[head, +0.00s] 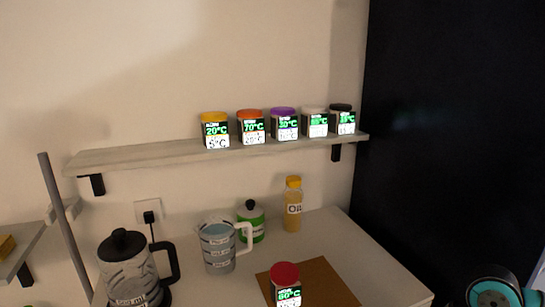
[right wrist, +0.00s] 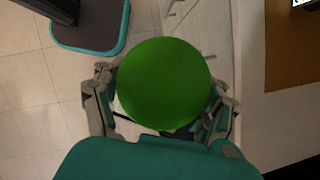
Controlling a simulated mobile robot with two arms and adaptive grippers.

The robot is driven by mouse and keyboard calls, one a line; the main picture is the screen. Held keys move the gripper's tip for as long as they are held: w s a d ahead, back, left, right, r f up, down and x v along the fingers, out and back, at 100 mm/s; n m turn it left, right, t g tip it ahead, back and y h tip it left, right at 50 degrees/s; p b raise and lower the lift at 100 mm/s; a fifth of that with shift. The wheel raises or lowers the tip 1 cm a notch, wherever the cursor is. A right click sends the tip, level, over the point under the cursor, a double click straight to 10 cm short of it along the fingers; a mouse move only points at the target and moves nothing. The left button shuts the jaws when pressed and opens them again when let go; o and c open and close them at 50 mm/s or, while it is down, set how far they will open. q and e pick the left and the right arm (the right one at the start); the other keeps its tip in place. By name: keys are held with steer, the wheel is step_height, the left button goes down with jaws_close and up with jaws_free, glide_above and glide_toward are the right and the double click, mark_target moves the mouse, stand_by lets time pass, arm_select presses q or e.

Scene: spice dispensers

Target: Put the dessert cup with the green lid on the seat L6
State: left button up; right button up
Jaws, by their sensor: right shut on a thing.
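In the right wrist view, the round green lid (right wrist: 164,86) of the dessert cup faces the camera and hides the cup body below it. My right gripper (right wrist: 165,98) is shut on this cup, with one finger on each side of the lid. The cup is over the tiled floor, beside the white furniture front. A wall shelf (head: 180,153) in the head view carries several lidded containers with lit displays. I cannot make out a mark that reads L6. My left gripper is in neither view.

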steer(key=a+n+g, duration=0.1)
steer(key=n, duration=0.2)
steer(key=a+n+g, duration=0.1)
steer(key=n, duration=0.2)
steer(key=s+a+n+g+h, duration=0.1)
steer(key=n, duration=0.1)
steer(key=shift+f+n, duration=0.3)
steer(key=shift+n, duration=0.1)
steer(key=n+h, duration=0.1)
steer(key=n, duration=0.2)
steer(key=a+n+g+h, duration=0.1)
steer(key=n, duration=0.2)
steer(key=s+n+h, duration=0.1)
steer(key=n, duration=0.3)
steer(key=shift+a+r+g+h, duration=0.2)
steer(key=shift+g+h, duration=0.1)
steer(key=shift+g, duration=0.1)
